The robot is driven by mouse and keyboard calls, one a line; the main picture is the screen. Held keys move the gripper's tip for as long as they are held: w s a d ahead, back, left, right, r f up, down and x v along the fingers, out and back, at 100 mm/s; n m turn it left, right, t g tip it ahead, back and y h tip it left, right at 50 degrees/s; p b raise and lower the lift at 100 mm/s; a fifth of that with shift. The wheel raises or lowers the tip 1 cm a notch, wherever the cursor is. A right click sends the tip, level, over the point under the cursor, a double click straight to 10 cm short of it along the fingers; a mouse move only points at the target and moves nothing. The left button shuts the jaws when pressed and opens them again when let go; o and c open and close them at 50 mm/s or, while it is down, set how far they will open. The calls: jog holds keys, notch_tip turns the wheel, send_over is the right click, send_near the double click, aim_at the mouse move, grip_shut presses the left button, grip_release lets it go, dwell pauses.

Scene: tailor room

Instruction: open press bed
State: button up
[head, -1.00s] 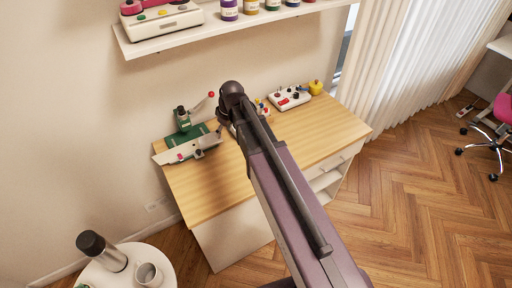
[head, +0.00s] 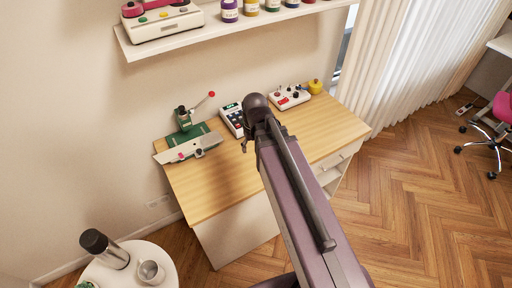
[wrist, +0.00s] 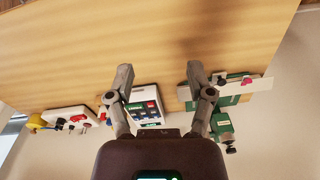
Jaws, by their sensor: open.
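A small green press (head: 190,133) stands at the left end of the wooden table, with a lever ending in a red knob (head: 211,94). A pale flat plate (head: 188,148) lies across its front, with a pink piece on it. In the wrist view the green press (wrist: 222,122) and its pale plate (wrist: 256,86) are at the right, partly behind the right finger. My gripper (wrist: 160,76) is open and empty, fingers wide apart. In the head view my gripper (head: 246,143) shows only in part, right of the press and apart from it.
A white keypad device (head: 232,119) stands beside my arm's end on the table (head: 215,190). A white control box (head: 289,97) and a yellow object (head: 316,87) are farther right. A shelf (head: 220,29) hangs above. The table's front is clear.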

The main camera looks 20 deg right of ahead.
jog(key=shift+s+d+r+m, duration=0.1)
jog(key=shift+s+d+m, duration=0.35)
jog(key=shift+s, duration=0.3)
jog(key=shift+s, duration=0.1)
jog(key=shift+s+d+m, duration=0.45)
jog(key=shift+s+d, duration=0.1)
jog(key=shift+s, duration=0.35)
